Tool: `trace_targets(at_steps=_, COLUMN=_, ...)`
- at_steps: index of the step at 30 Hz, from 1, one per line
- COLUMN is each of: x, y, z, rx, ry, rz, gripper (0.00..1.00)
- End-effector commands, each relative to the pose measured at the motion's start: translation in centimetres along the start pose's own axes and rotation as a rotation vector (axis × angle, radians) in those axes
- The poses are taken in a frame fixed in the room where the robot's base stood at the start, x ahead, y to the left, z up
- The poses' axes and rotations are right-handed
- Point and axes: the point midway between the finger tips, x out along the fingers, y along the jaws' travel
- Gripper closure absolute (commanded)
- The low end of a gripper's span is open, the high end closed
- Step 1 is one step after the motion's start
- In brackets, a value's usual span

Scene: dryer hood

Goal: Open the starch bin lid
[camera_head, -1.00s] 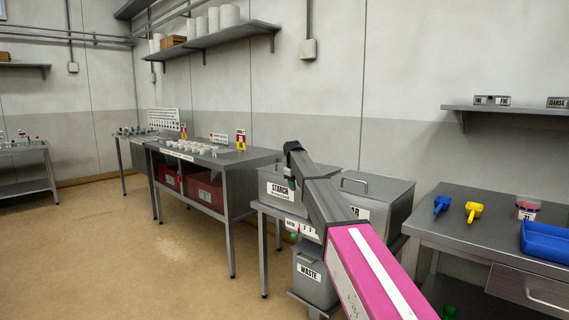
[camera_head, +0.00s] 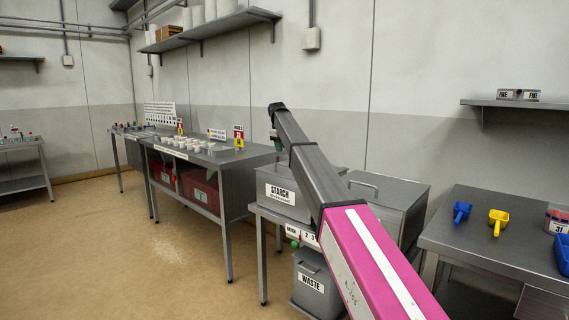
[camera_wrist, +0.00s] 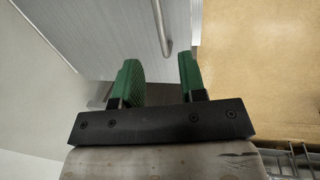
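The starch bin (camera_head: 280,194) is a grey metal box labelled STARCH, on a bench in the middle of the head view. My arm passes in front of its right side and hides part of its lid. The wrist view shows a grey brushed-metal surface (camera_wrist: 115,30), likely this bin's lid, with a bar handle (camera_wrist: 160,25) on it. My gripper (camera_wrist: 161,82) has two green fingers set apart, with nothing between them. The handle lies ahead of the gap, apparently not touched. In the head view my gripper is mostly hidden behind the arm's end, above the bin.
A second lidded grey bin (camera_head: 391,190) stands close to the right. A waste bin (camera_head: 312,282) is below the bench. A right-hand table (camera_head: 470,237) holds a blue scoop (camera_head: 462,212) and a yellow scoop (camera_head: 498,220). The floor at left is clear.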

Motion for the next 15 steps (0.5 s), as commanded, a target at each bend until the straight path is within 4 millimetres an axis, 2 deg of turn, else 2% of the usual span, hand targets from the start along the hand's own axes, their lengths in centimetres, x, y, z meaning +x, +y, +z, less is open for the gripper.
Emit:
trace_targets(at_steps=9, x=5.8, y=-0.1, z=0.1, rx=0.0, ry=-0.001, rz=-0.001, gripper=0.62)
trace_targets(at_steps=15, x=8.0, y=-0.1, z=0.0, rx=0.0, ry=-0.001, rz=-0.001, gripper=0.62)
